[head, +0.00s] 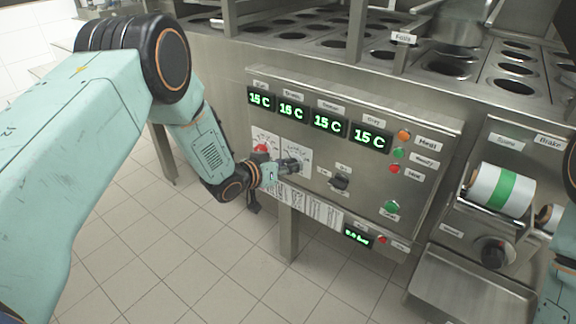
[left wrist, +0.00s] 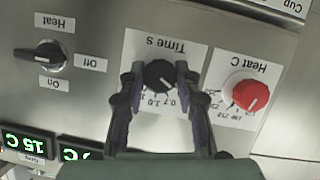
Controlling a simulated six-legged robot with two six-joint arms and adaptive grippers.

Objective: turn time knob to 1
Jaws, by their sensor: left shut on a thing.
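The time knob (left wrist: 158,75) is a round black knob on a white dial label marked "Time s" in the left wrist view, where the picture is upside down. My left gripper (left wrist: 160,78) has one finger on each side of this knob and is shut on it. In the head view my left gripper (head: 290,166) reaches the control panel (head: 330,108) from the left and hides most of the knob. The knob's exact setting is hard to read. My right gripper does not show in the head view.
A red heat knob (left wrist: 250,95) sits close beside the time knob. A black Heat on/off switch (left wrist: 53,59) is on the other side. Green displays (head: 327,122) line the panel top. Buttons and a roll of film (head: 500,190) are at the right.

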